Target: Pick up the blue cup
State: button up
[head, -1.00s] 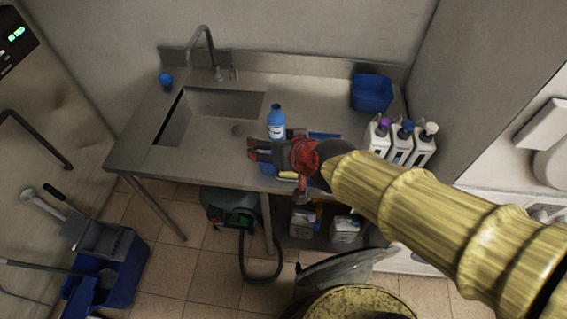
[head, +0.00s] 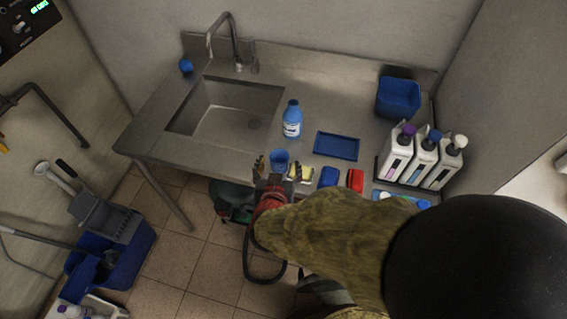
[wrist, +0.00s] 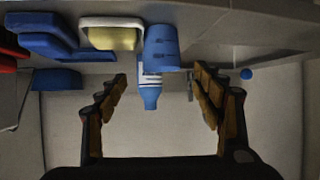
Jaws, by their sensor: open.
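A blue cup (head: 279,158) stands near the front edge of the steel counter, in front of a blue bottle (head: 292,120). My gripper (head: 276,172) is open at the counter's front edge, its fingers pointing at the cup. In the wrist view, the cup (wrist: 162,46) shows upside down between the lines of the two open fingers (wrist: 160,82), with the bottle (wrist: 150,92) behind it. Nothing is held. I cannot tell whether the fingertips reach beside the cup. A smaller blue object (head: 186,66) sits at the back left by the sink.
A yellow sponge (head: 300,172) lies just right of the cup, close to my right finger. A blue block (head: 328,177), a red block (head: 355,180) and a blue tray (head: 337,146) are further right. The sink (head: 230,108) is to the left.

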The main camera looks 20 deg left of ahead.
aim_at(280, 153)
jog(key=b+x, duration=0.3)
jog(key=x, duration=0.3)
jog(key=shift+w+a+f, duration=0.1)
jog(key=shift+a+f, duration=0.1)
jog(key=shift+r, duration=0.1)
jog(key=shift+c, duration=0.9)
jog(key=c, duration=1.1)
jog(key=shift+r, duration=0.2)
